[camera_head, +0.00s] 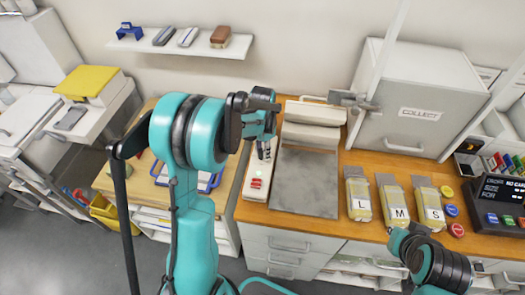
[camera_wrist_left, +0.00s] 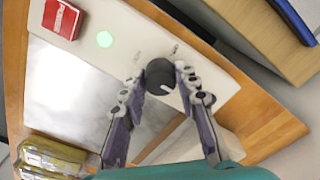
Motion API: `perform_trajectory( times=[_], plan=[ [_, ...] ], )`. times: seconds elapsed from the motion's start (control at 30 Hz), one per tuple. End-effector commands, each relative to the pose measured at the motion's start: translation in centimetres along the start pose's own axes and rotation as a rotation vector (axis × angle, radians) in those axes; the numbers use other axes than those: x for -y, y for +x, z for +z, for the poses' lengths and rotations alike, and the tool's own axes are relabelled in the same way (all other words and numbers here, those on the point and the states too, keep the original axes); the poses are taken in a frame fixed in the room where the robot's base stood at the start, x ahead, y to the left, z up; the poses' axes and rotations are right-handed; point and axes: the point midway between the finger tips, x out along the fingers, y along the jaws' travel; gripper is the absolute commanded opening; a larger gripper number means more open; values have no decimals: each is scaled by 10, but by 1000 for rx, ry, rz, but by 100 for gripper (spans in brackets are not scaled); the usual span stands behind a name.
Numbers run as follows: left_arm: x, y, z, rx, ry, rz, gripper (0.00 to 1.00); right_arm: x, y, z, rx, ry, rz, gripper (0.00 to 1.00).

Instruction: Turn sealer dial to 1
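The sealer has a long white panel (camera_head: 254,205) beside a grey plate (camera_head: 305,182). Its dial (camera_wrist_left: 160,75) is a round black knob with a white pointer mark, towards the lower right of the knob in the left wrist view. Small lettering by the dial is too blurred to read. A green light (camera_wrist_left: 104,39) glows on the panel. My left gripper (camera_head: 265,148) is over the panel's far end. In the left wrist view its fingertips (camera_wrist_left: 160,78) stand on both sides of the dial, very close; contact cannot be told.
Yellow packs marked L (camera_head: 360,202), M (camera_head: 395,206) and S (camera_head: 430,209) lie right of the plate. A grey collect cabinet (camera_head: 408,95) stands behind. A wall shelf (camera_head: 180,44) hangs at the back left.

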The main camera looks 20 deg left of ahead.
Motion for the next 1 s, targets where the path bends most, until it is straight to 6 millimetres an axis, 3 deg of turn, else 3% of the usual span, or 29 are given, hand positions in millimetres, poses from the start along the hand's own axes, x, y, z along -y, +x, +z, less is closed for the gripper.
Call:
perform_trajectory(
  times=[0.47,1.0],
  plan=[
    [0,0,0,0,-94,0,1,0,2,2,0,0,0,0],
    [0,1,0,0,-526,0,1,0,10,7,0,0,0,0]
  ],
)
